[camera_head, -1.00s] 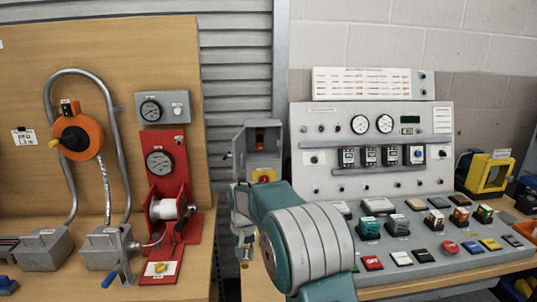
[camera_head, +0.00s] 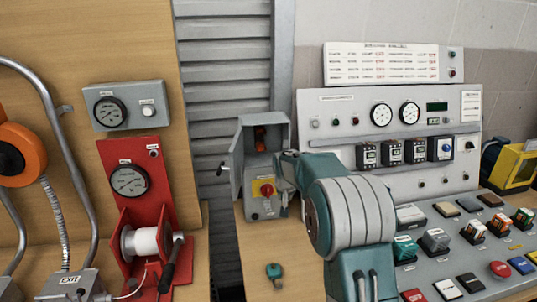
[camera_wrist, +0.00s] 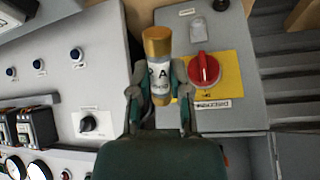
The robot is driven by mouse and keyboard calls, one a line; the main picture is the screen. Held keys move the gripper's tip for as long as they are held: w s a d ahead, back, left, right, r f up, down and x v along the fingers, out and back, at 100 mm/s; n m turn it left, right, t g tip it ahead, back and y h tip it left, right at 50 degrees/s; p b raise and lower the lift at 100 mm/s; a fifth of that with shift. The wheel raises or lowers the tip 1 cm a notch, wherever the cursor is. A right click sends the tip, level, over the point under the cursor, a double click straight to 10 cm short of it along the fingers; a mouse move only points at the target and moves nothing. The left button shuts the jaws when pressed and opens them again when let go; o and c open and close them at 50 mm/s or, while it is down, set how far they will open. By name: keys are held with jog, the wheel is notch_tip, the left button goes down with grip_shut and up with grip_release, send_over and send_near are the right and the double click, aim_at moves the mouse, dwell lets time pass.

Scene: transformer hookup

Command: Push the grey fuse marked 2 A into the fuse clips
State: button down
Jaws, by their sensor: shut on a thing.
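The fuse (camera_wrist: 159,68) is in the wrist view, with brass-coloured end caps and a pale grey body whose label shows an "A"; the digit is not clear. My gripper (camera_wrist: 159,90) is shut on the fuse's body, one finger on each side. In the head view the fuse and fingers are hidden behind my arm, whose end reaches the open grey box (camera_head: 238,178). That box has a red rotary switch on a yellow plate (camera_head: 265,189) and an orange-red part (camera_head: 260,139) above it. I cannot make out the fuse clips clearly.
The grey control panel (camera_head: 350,108) with gauges stands right of the box. A sloped button console (camera_head: 440,270) lies before it. A red winch stand (camera_head: 125,170) is to the left. A small green item (camera_head: 274,271) lies on the wooden bench.

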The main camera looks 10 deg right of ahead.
jog(key=w+a+r+n+t+y, duration=0.2)
jog(key=r+n+t+y, duration=0.1)
jog(key=r+t, duration=0.2)
jog(key=w+a+r+n+t+y, duration=0.2)
jog(key=w+r+n+t+y, duration=0.1)
jog(key=r+t, duration=0.3)
jog(key=shift+a+r+n+t+y, duration=0.35)
jog(key=shift+r+y, duration=0.25)
jog(key=shift+r, duration=0.3)
jog(key=shift+w, duration=3.05)
jog(key=shift+w, duration=1.45)
jog(key=shift+c, duration=2.4)
grip_release()
